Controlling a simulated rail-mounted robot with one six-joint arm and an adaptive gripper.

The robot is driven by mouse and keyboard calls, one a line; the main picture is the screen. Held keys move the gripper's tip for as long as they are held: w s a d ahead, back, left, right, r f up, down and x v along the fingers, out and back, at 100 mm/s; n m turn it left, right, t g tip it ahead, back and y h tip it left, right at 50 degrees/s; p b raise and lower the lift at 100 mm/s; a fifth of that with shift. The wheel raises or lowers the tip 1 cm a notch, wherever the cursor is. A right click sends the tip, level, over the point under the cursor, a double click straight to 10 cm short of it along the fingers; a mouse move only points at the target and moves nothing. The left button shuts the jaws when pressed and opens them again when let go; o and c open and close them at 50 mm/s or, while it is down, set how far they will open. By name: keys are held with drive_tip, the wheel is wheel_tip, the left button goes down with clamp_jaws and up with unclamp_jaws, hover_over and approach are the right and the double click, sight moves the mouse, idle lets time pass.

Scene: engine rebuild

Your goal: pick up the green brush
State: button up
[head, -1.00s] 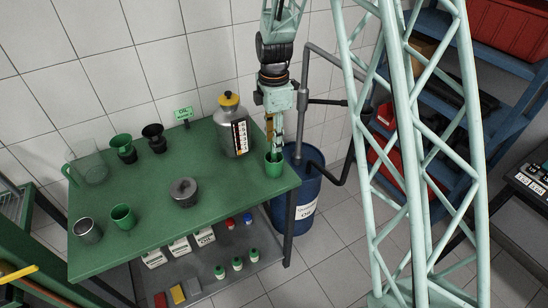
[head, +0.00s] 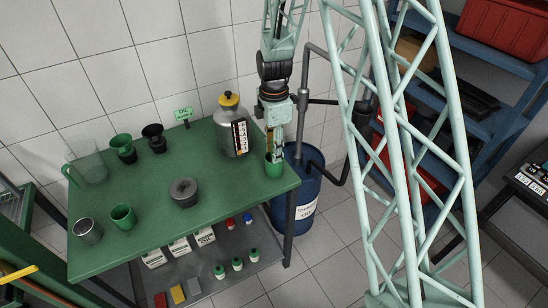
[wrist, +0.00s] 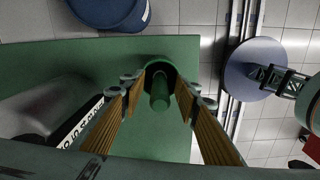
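A green cup (head: 273,168) stands at the right end of the green table, beneath my gripper. In the wrist view the cup (wrist: 153,66) has a green rod (wrist: 159,94) rising from it toward the camera. The rod looks like the green brush's handle; no bristles show. My gripper (wrist: 167,88) is open, pointing down, with its two fingers on either side of the rod and a gap visible on each side. In the head view my gripper (head: 274,149) is just above the cup, and the brush is hidden.
A blue drum (head: 306,190) is beyond the table's right edge. The table (head: 222,190) is clear in front.

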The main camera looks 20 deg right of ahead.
drive_tip(key=shift+f, duration=0.15)
drive_tip(key=shift+c, duration=0.2)
idle(0.3)
drive_tip(key=c, duration=0.9)
drive_tip(key=shift+r, duration=5)
